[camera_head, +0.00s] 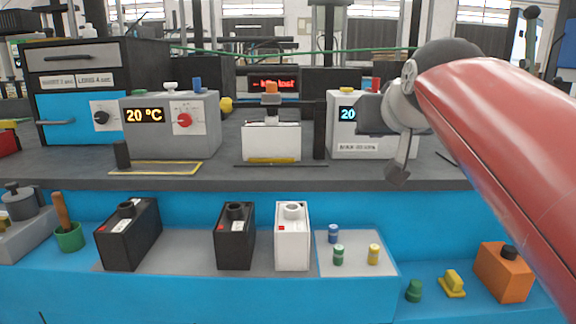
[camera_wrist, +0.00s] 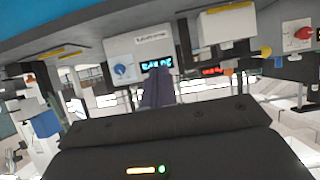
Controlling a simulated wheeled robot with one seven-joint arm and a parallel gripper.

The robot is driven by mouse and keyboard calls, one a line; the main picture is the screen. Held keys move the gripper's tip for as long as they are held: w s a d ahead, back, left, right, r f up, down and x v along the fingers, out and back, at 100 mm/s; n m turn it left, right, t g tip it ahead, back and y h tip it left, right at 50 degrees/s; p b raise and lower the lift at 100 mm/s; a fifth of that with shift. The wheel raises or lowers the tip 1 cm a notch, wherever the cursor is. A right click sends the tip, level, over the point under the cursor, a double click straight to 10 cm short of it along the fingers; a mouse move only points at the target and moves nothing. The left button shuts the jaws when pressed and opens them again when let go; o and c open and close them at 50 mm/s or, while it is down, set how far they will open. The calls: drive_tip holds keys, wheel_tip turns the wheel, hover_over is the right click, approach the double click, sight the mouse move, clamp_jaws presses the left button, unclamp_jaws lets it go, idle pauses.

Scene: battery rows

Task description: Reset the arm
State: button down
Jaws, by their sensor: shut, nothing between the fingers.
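My gripper (camera_head: 397,174) is at the right of the head view, at the end of my red arm. It hangs in front of the right grey box with a blue display (camera_head: 345,140), above the dark worktop. Its fingers are together with nothing between them. In the wrist view, which is upside down, the fingers (camera_wrist: 157,88) show as a dark shape in front of that box (camera_wrist: 125,45). My arm hides part of the right side of the head view.
On the lower shelf are two black batteries (camera_head: 130,238) (camera_head: 235,240), a white battery (camera_head: 293,240) and small coloured cylinders. An orange battery (camera_head: 503,275) sits lower right.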

drive_tip(key=s+f+g, duration=0.3)
drive_tip(key=s+f, duration=0.7)
drive_tip(key=f, duration=0.5)
drive_tip(key=s+f+g, duration=0.4)
drive_tip(key=s+f, duration=0.7)
drive_tip(key=f, duration=0.5)
drive_tip(key=shift+d+f, duration=0.15)
drive_tip(key=shift+f, duration=0.05)
